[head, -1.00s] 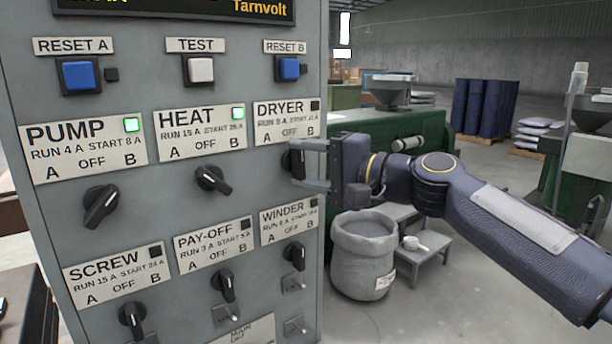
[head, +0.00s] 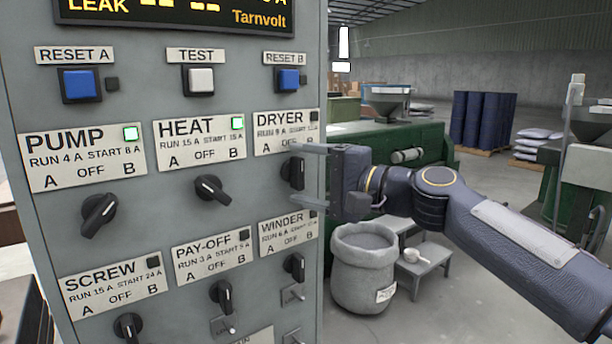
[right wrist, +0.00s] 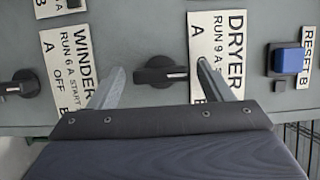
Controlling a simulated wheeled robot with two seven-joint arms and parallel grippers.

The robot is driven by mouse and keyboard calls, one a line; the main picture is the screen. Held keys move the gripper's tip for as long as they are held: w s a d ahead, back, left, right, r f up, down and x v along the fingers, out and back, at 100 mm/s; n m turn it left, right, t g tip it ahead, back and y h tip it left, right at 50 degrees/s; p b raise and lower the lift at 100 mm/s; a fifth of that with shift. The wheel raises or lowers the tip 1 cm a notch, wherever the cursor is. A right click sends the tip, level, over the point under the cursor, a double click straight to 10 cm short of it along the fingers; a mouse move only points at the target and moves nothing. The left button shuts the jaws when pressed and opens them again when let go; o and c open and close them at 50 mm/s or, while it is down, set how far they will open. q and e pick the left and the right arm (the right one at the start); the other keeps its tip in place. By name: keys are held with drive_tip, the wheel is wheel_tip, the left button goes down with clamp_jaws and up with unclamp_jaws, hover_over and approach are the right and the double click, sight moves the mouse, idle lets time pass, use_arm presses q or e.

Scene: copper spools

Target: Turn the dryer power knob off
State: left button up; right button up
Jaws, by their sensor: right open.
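The dryer power knob (head: 292,173) is a black rotary knob below the DRYER label (head: 283,133) on the grey panel. It points straight up toward the middle of its label. In the right wrist view, the knob (right wrist: 160,74) has its white mark toward the label. The dryer lamp (head: 314,117) is dark. My right gripper (head: 299,180) is open, with one finger above and one below the knob. The wrist view shows a gap between the knob and each fingertip of the right gripper (right wrist: 161,67). My left gripper is out of view.
PUMP (head: 98,214) and HEAT (head: 212,189) knobs are turned aslant, with green lamps lit. The blue RESET B button (head: 288,79) is above.

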drive_tip(key=shift+d, duration=0.1)
drive_tip(key=b+v, duration=0.2)
drive_tip(key=v, duration=0.5)
drive_tip(key=shift+s+d, duration=0.2)
drive_tip(key=shift+d, duration=0.1)
drive_tip(key=s+d+f+n+g+h+p, duration=0.1)
drive_tip(key=s+d+f+h+p, duration=0.1)
drive_tip(key=s+f, duration=0.6)
drive_tip(key=s+d+f+n+g+h+p, duration=0.1)
drive_tip(key=s+d+f+h, duration=0.4)
drive_tip(key=f, duration=0.7)
drive_tip(key=s+d+f+n+g+h+p, duration=0.2)
drive_tip(key=s+d+f, duration=0.4)
drive_tip(key=s+f, duration=0.5)
drive_tip(key=shift+s+d+n+h+p, duration=0.35)
drive_tip(key=shift+s+h+p, duration=0.3)
drive_tip(key=shift+s+h, duration=0.55)
